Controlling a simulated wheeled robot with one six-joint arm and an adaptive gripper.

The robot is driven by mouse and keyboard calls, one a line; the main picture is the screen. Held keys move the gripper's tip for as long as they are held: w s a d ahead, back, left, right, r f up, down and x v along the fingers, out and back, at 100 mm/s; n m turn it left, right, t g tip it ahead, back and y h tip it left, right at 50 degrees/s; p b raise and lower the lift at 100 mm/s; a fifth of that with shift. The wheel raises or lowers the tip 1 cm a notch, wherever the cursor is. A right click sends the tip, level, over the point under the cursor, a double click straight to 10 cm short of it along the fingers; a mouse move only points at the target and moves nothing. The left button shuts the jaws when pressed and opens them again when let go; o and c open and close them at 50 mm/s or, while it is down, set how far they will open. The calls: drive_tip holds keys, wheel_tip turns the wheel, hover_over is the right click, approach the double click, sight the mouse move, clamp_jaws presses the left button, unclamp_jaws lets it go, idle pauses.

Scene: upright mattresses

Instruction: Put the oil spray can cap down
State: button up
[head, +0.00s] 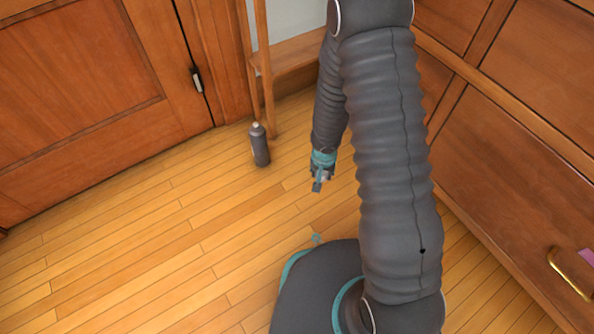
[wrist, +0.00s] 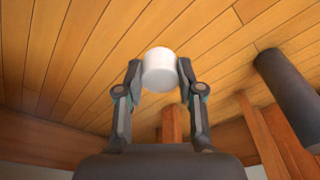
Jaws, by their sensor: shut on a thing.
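The oil spray can cap (wrist: 159,69) is a small white cylinder, held between the two fingertips of my gripper (wrist: 158,78) in the wrist view. Wooden floor shows behind it. In the head view my gripper (head: 318,184) hangs above the floor to the right of the spray can; the cap is too small to make out clearly there. The spray can (head: 260,146) is dark grey with a pale top and stands upright on the floor. Its dark body (wrist: 288,86) also shows at the right of the wrist view, apart from my gripper.
A wooden door (head: 80,85) is at the left, with a wooden frame and shelf (head: 297,53) behind the can. Wooden drawers (head: 520,130) with a brass handle (head: 569,275) line the right. The plank floor (head: 130,235) at left and middle is clear.

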drive_tip(key=p, duration=0.3)
hover_over(297, 172)
drive_tip(key=s, duration=0.1)
wheel_tip(297, 172, down, 6)
drive_tip(key=shift+d+f, duration=0.15)
drive_tip(key=shift+f, duration=0.1)
drive_tip(key=shift+w+f, duration=0.1)
drive_tip(key=shift+f, duration=0.4)
drive_tip(key=shift+f+b, duration=0.6)
drive_tip(key=shift+f, duration=1.1)
drive_tip(key=shift+f, duration=0.2)
drive_tip(key=o, duration=0.7)
drive_tip(key=shift+r, duration=0.1)
wheel_tip(297, 172, up, 12)
drive_tip(key=s+p, duration=0.1)
drive_tip(key=p, duration=0.2)
drive_tip(key=shift+s+a+r, duration=0.15)
drive_tip(key=shift+s+a, duration=0.15)
drive_tip(key=shift+s, duration=0.05)
